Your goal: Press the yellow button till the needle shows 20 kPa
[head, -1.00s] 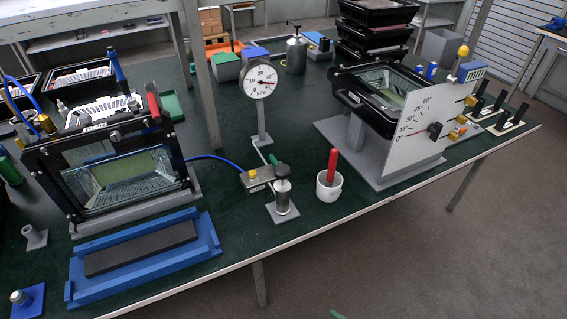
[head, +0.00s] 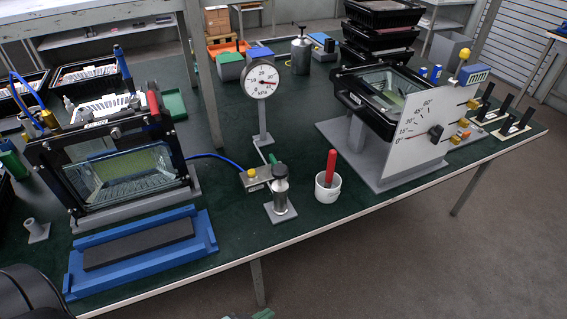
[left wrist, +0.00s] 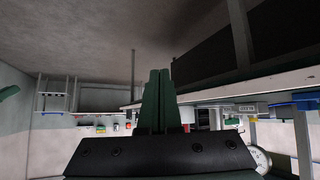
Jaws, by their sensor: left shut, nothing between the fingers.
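The yellow button (head: 251,172) sits on a small grey block at the table's middle, beside a metal cylinder on a stand. A round white gauge (head: 262,80) stands on a grey post behind it. Its red needle points right and slightly down; the exact reading is too small to tell. The gauge also shows at the lower right of the left wrist view (left wrist: 260,158). My left gripper (head: 262,315) shows only as green tips at the bottom edge, in front of the table and well away from the button. In the left wrist view its green fingers (left wrist: 159,100) are together and empty. My right gripper is not in view.
A blue hose (head: 215,157) runs from the block to a framed glass housing (head: 125,168). A white cup with a red-handled tool (head: 328,187) stands right of the button. A blue tray (head: 140,250) lies at the front left. A tilt-scale panel (head: 425,125) stands right.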

